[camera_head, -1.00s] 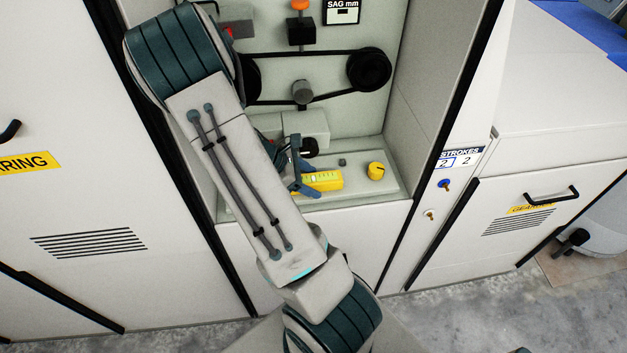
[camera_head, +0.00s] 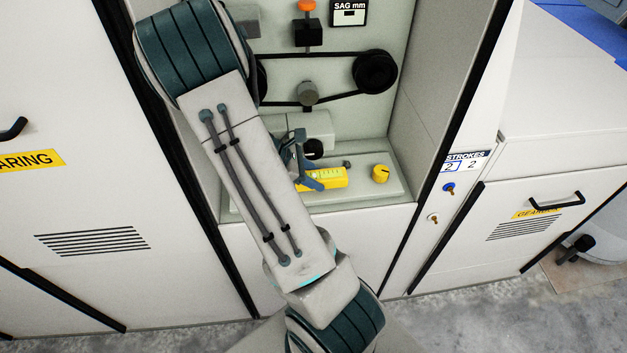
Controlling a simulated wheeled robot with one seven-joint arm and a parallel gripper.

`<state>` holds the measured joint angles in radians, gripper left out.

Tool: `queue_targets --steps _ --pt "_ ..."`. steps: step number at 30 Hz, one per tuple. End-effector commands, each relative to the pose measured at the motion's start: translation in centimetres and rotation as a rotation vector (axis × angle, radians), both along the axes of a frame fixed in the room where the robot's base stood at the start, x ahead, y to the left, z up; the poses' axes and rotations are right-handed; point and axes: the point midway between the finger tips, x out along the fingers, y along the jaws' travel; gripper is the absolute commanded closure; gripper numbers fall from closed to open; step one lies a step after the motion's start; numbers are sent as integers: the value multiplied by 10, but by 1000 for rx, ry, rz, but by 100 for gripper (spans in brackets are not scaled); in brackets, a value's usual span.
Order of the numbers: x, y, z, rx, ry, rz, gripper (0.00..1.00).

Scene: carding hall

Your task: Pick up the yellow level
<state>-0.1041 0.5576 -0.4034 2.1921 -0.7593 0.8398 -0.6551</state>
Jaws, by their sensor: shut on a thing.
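The yellow level (camera_head: 328,178) is at the front of the pale shelf (camera_head: 350,196) inside the open machine bay. Its right part shows, with a pale window strip on it; its left part is hidden behind my gripper and arm. My gripper (camera_head: 312,183) is at the level's left part, its blue-grey fingers against it and shut on it. I cannot tell whether the level touches the shelf or is just above it.
A yellow knob (camera_head: 380,174) stands on the shelf right of the level. A black belt on pulleys (camera_head: 375,72) runs behind and above. A tension block (camera_head: 307,32) and a SAG mm gauge (camera_head: 349,12) are higher. The bay's side walls stand close on both sides.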

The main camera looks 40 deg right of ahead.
Motion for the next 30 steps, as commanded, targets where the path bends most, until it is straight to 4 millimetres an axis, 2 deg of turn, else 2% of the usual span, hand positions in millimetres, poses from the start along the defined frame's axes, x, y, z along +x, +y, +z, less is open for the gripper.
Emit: queue_targets --steps 4,9,16,22,30 --pt "-2 -2 25 0 -6 -1 99" --pt "-36 -16 44 0 -6 -4 99" --pt "-74 -32 69 1 -5 -2 99" --pt "-95 -41 83 0 -2 -2 99" --pt "-107 -46 91 0 -1 1 99"
